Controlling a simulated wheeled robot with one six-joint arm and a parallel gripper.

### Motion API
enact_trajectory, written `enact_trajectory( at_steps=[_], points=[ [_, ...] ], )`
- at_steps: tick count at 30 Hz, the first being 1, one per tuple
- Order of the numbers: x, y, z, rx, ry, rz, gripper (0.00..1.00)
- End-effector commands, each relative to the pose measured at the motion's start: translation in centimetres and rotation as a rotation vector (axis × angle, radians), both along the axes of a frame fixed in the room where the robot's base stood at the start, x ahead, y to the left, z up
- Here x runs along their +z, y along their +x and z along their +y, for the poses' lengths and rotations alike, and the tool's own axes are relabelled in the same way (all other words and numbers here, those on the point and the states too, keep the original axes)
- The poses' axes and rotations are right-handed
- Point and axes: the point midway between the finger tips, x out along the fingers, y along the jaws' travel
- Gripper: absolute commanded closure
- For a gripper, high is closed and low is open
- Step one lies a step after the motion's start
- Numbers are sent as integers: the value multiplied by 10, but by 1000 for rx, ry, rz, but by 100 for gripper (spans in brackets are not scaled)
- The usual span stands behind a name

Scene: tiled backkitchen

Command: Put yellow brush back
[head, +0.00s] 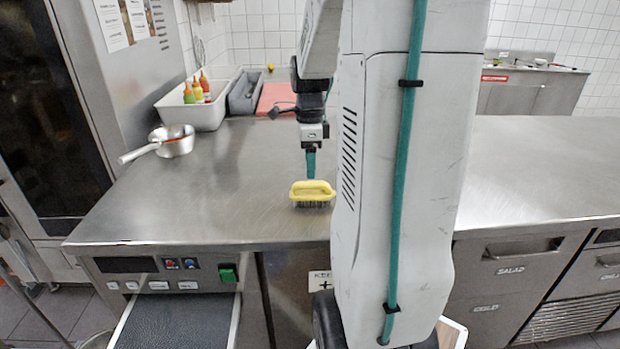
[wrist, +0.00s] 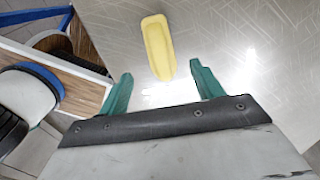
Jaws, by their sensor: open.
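The yellow brush (head: 312,191) stands on the steel counter near its front edge, bristles down and yellow handle up. In the wrist view the yellow brush (wrist: 158,47) lies just beyond the fingertips, in line with the gap between them. My gripper (head: 311,172) points down just above and behind the brush in the head view. In the wrist view my gripper (wrist: 160,82) has its two green fingers spread apart with nothing between them. In the head view my arm covers part of the counter to the right of the brush.
A steel pan (head: 173,146) sits on the counter at left. Behind it are a white bin (head: 203,115) with several sauce bottles, a grey tray (head: 244,94) and a red board (head: 275,97). The counter left of the brush is clear.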

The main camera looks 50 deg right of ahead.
Motion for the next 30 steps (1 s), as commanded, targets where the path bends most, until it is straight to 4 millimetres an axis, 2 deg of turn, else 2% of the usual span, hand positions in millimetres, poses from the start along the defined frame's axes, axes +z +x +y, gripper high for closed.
enact_trajectory(
  at_steps=[6,8,10,11,14,15,18,21,25,27,30],
  points=[
    [22,1,4,18,-2,-1,34],
    [28,2,14,76,-3,-4,34],
    [37,3,38,212,-10,-9,34],
    [42,3,52,293,-14,-12,34],
    [59,-4,111,650,-30,-23,34],
    [64,-11,136,815,-39,-28,34],
    [73,-34,193,1232,-60,-36,34],
    [75,-63,238,1629,-85,-42,34],
    [71,-99,275,2052,-114,-45,34],
    [68,-113,287,2217,-126,-46,34],
    [64,-126,296,2366,-138,-46,34]
  ],
)
